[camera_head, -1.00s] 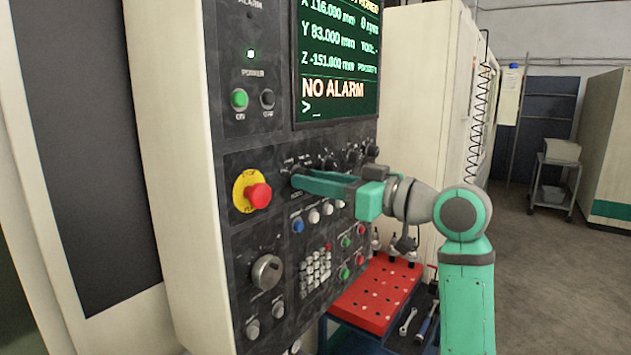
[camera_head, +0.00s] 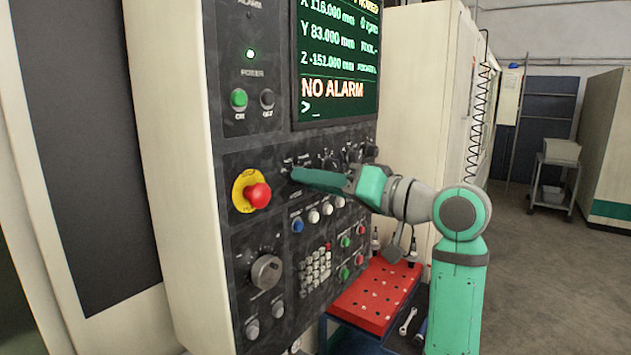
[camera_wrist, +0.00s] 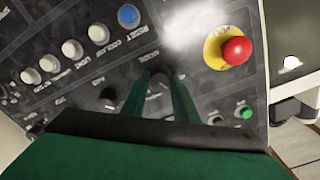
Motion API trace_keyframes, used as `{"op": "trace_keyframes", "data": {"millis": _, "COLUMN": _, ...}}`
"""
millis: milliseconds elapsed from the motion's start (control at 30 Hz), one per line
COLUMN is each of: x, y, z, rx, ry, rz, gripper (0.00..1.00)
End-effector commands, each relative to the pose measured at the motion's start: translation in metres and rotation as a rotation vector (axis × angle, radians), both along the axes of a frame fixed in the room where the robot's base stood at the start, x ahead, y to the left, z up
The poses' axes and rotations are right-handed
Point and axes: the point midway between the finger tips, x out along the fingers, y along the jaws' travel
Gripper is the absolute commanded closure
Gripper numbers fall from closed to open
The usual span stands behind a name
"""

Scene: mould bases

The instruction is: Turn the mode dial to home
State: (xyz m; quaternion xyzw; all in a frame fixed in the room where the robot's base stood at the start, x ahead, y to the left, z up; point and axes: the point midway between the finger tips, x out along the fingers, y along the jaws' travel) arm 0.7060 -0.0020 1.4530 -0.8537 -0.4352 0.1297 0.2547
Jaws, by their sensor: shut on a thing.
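The mode dial (camera_wrist: 161,80) is a small dark knob on the black control panel, just left of the screen's lower edge level and right of the red emergency stop. My gripper (camera_head: 296,174) reaches it from the right, with both green fingertips at the panel. In the wrist view my gripper (camera_wrist: 160,84) has one finger on each side of the knob, shut on it. The fingers hide most of the dial and its pointer in the head view, so its setting cannot be read.
The red emergency stop (camera_head: 257,196) on its yellow plate sits close left of the fingertips. A row of round buttons (camera_head: 314,215) lies just below, with a blue one at its left. More dark knobs (camera_head: 352,155) are to the right. The screen (camera_head: 337,60) reads NO ALARM.

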Motion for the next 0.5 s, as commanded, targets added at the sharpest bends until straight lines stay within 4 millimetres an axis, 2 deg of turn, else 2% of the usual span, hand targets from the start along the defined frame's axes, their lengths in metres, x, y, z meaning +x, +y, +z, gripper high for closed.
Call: {"op": "trace_keyframes", "data": {"millis": 500, "x": -0.0004, "y": 0.0011, "z": 0.0005, "rx": 0.071, "ry": 0.096, "rz": 0.002, "gripper": 0.96}}
